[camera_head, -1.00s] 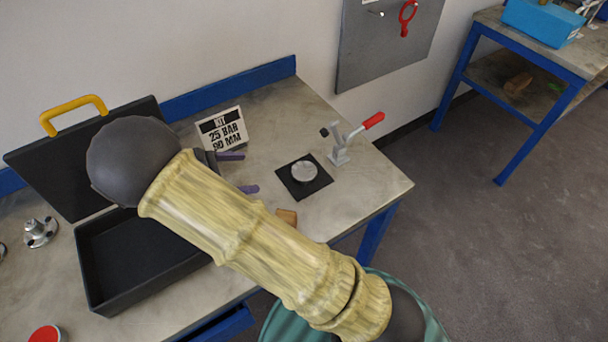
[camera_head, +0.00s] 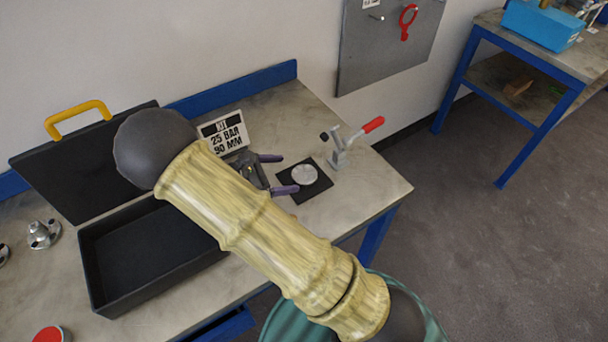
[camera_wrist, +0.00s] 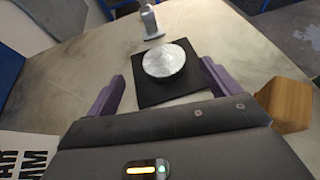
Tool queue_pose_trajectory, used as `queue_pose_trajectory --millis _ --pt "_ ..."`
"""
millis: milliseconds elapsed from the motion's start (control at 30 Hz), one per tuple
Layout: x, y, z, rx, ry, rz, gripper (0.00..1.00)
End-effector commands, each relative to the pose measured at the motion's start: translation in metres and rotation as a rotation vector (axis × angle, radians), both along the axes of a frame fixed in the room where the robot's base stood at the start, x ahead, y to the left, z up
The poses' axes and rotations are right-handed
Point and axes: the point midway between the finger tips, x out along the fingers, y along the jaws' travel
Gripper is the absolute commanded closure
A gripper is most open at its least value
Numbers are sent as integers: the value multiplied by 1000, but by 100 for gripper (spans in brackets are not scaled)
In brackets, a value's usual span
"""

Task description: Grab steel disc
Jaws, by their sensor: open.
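The steel disc (camera_head: 304,174) is round and silvery and lies on a black square mat (camera_head: 322,187) on the workbench. In the wrist view the disc (camera_wrist: 164,62) sits on the mat (camera_wrist: 150,94), ahead of my gripper and between the lines of its two fingers. My gripper (camera_head: 277,174) has purple fingers and is open and empty, just left of the disc in the head view. The wrist view shows the fingers (camera_wrist: 162,84) spread on either side of the mat's near part. My arm hides part of the bench.
A toggle clamp (camera_head: 338,155) with a red handle stands right behind the disc. A sign (camera_head: 224,133) reads 25 BAR 90 MM. An open black case (camera_head: 105,300) lies at left. A wooden block (camera_wrist: 287,103) is beside the right finger in the wrist view.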

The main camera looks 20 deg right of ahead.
Motion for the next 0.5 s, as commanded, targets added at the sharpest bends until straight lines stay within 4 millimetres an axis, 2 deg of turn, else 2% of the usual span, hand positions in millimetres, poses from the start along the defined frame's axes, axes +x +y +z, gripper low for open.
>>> queue_pose_trajectory --millis 33,133,500 --pt "0 -8 -3 -3 3 -3 12" --pt "2 -15 -6 -1 2 -1 12" --pt "2 -17 -8 0 1 0 12"
